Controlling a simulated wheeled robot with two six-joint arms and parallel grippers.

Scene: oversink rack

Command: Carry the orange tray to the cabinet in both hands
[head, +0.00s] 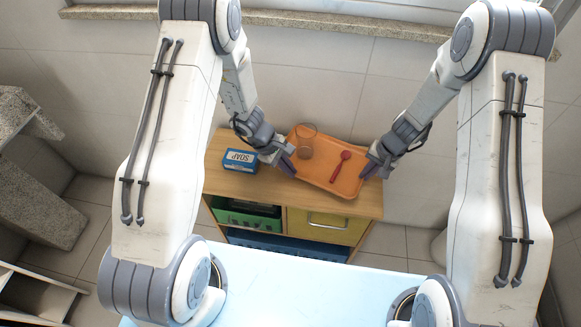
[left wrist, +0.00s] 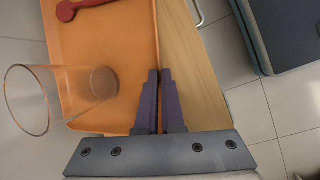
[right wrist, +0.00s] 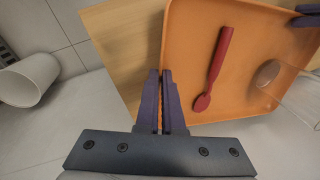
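The orange tray (head: 318,175) is over the wooden top of the cabinet (head: 260,185), set at an angle to it. I cannot tell whether it rests on the top or hovers just above. A clear glass (head: 305,142) stands at the tray's left end and a red spoon (head: 341,172) lies to its right. My left gripper (head: 288,164) is shut on the tray's left rim; its fingers (left wrist: 160,105) pinch the edge. My right gripper (head: 368,172) is shut on the right rim, its fingers (right wrist: 161,105) close around the edge.
A blue soap box (head: 240,160) sits on the cabinet top, left of my left gripper. Below are a green crate (head: 246,215) and a yellow drawer (head: 325,225). A pale blue surface (head: 290,285) lies in front. A white cup-like vessel (right wrist: 28,80) shows in the right wrist view.

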